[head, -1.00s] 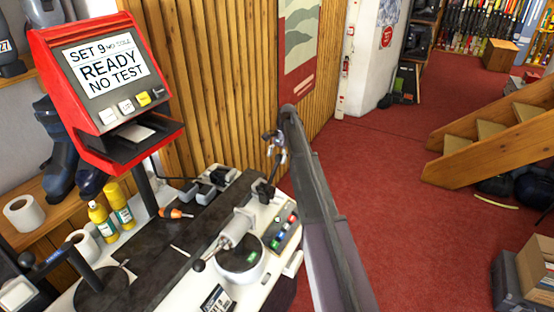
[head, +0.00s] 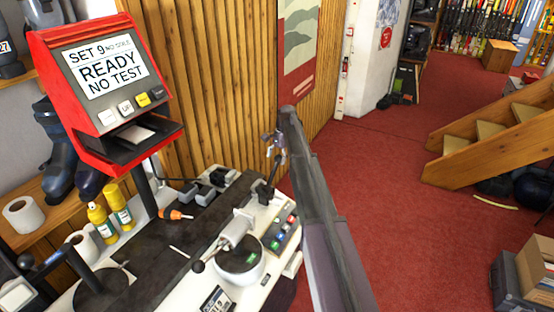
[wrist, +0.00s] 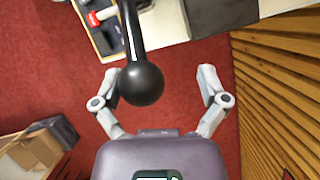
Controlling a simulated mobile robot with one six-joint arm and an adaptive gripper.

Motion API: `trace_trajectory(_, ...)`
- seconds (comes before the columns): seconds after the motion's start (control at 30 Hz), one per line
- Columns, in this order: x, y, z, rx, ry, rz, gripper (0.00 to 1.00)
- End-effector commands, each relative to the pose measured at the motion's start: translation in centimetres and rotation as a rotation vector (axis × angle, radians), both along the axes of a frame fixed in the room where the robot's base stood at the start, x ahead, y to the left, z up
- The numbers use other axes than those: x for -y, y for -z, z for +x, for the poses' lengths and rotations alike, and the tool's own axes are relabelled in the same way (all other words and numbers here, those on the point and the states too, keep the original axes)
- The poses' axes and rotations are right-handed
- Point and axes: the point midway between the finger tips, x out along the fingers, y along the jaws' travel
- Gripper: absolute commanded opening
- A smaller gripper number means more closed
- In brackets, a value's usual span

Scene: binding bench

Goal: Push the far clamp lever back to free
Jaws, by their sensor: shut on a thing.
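In the wrist view the knob (wrist: 141,85) fills the space between the fingers of my gripper (wrist: 158,76), close against the left finger. A gap shows between the knob and the right finger. In the head view my gripper (head: 274,146) is at the top of the lever (head: 268,184), which rises from the far end of the bench. My arm partly hides this area, and the contact itself is too small to see there.
A red display unit (head: 98,78) reads "SET 9 READY NO TEST". A button panel (head: 280,234) lies by the lever.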

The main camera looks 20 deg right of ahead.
Motion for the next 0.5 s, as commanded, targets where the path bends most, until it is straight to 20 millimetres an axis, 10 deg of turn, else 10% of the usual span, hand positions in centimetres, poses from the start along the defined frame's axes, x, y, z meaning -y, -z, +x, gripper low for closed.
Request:
trace_trajectory(0.27,-0.91,-0.17,2.18,0.035,0.001,0.017,0.33)
trace_trajectory(0.3,-0.91,-0.17,2.18,0.035,0.001,0.017,0.91)
trace_trajectory(0.5,-0.33,-0.18,1.51,0.009,-0.006,0.005,0.87)
